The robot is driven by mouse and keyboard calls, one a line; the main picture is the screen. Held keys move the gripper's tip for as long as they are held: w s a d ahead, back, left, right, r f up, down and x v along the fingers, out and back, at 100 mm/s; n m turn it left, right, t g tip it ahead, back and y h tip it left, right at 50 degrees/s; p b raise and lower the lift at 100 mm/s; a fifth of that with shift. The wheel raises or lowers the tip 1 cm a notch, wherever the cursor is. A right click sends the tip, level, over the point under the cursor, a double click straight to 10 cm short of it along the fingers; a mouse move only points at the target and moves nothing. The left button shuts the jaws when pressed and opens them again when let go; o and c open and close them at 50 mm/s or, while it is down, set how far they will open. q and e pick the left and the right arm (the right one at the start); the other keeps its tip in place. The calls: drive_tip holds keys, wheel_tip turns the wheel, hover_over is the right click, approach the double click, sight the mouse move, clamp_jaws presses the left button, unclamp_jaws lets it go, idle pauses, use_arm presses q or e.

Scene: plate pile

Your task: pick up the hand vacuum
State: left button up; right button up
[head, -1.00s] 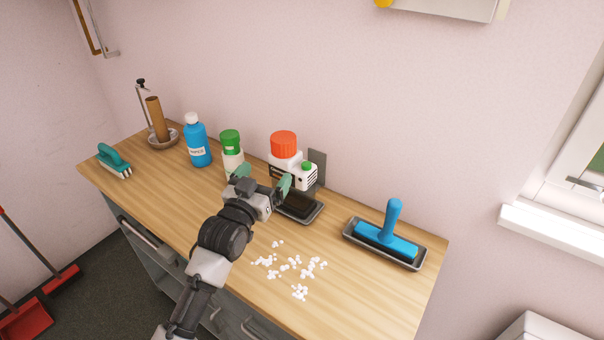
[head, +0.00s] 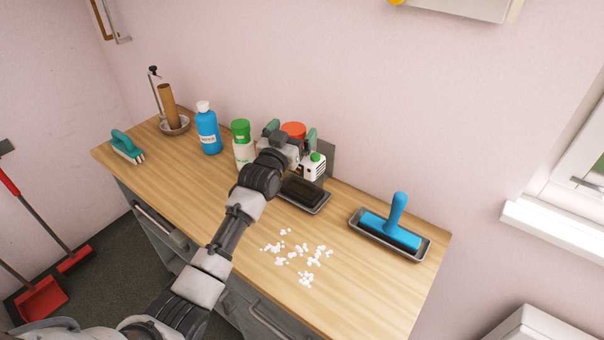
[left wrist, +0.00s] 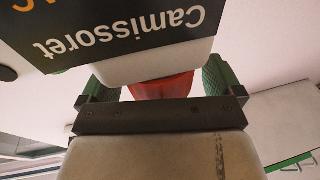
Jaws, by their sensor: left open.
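My left gripper (head: 291,134) is open at the red part, which my arm partly covers. In the left wrist view the red part (left wrist: 163,88) shows between the two green fingers (left wrist: 160,80), with a gap visible on either side. A dark panel lettered "Camissoret" (left wrist: 125,28) fills the top of that view. My right gripper is not in view.
A dark tray (head: 303,196) lies in front of the device. White bits (head: 298,254) litter the counter front.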

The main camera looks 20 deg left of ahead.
use_arm(q)
drive_tip(key=shift+c, duration=0.4)
clamp_jaws()
drive_tip(key=shift+r, duration=0.25)
